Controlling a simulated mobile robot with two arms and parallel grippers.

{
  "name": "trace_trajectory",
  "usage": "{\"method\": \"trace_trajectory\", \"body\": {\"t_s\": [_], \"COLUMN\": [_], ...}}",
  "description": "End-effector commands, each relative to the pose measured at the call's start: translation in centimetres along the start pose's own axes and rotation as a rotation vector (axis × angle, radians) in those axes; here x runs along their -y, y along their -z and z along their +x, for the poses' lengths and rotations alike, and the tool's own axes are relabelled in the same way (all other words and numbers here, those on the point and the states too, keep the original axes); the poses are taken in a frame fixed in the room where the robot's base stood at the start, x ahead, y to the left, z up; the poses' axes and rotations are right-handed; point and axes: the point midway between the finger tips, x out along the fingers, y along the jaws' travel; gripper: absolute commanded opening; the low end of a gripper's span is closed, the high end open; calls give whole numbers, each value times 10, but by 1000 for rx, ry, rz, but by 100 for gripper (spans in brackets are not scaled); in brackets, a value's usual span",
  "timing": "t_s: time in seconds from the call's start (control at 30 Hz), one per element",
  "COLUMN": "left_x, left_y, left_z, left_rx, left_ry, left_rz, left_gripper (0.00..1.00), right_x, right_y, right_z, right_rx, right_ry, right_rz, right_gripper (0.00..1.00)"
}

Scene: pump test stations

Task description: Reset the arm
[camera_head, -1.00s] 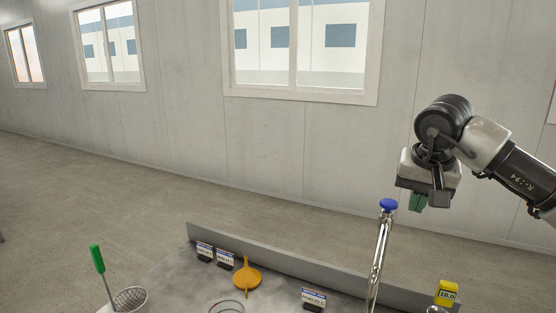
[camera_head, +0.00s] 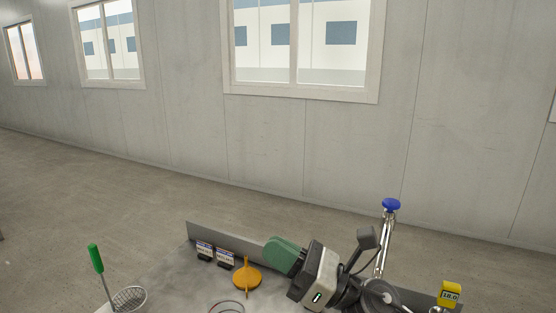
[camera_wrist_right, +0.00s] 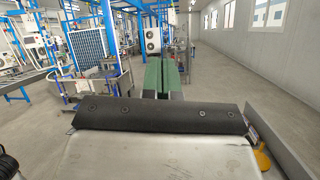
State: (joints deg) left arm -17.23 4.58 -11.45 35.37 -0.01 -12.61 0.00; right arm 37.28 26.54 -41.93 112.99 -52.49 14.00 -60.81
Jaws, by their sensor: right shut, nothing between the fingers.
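My right gripper (camera_head: 283,256) shows low in the head view, with green fingers pointing left, over the far side of the table. Its fingers are shut together with nothing between them. In the right wrist view the green fingers (camera_wrist_right: 162,75) point straight ahead, side by side, into open room. My left gripper is not in view.
An orange funnel (camera_head: 247,279) lies left of the right gripper, near small label signs (camera_head: 224,257). A chrome post with a blue cap (camera_head: 391,204) stands behind my right wrist.

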Motion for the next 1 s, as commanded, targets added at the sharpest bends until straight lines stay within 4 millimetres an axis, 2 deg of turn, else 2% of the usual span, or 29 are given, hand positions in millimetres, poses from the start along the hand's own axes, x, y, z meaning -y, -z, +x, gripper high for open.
{"method": "trace_trajectory", "body": {"t_s": [0.03,0.07,0.17,0.23,0.33,0.4,0.5,0.6,0.8,0.83,1.0], "left_x": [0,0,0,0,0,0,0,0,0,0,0], "left_y": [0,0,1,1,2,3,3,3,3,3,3], "left_z": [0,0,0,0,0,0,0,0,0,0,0], "left_rx": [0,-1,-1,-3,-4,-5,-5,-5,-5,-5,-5], "left_ry": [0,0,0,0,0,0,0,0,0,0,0], "left_rz": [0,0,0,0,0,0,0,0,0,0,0], "left_gripper": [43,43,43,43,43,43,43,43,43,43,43], "right_x": [8,16,42,56,60,51,26,-2,-55,-63,-108], "right_y": [0,0,12,32,73,103,140,165,196,199,213], "right_z": [-15,-25,-72,-116,-181,-224,-273,-308,-353,-358,-384], "right_rx": [121,193,431,601,841,1000,1200,1357,1599,-1606,-1533], "right_ry": [124,199,459,650,921,1101,1331,1513,1805,-1818,-1753], "right_rz": [213,338,746,1019,1362,1553,1750,1867,1981,-1961,-1709], "right_gripper": [0,0,0,0,0,0,0,0,0,0,0]}}
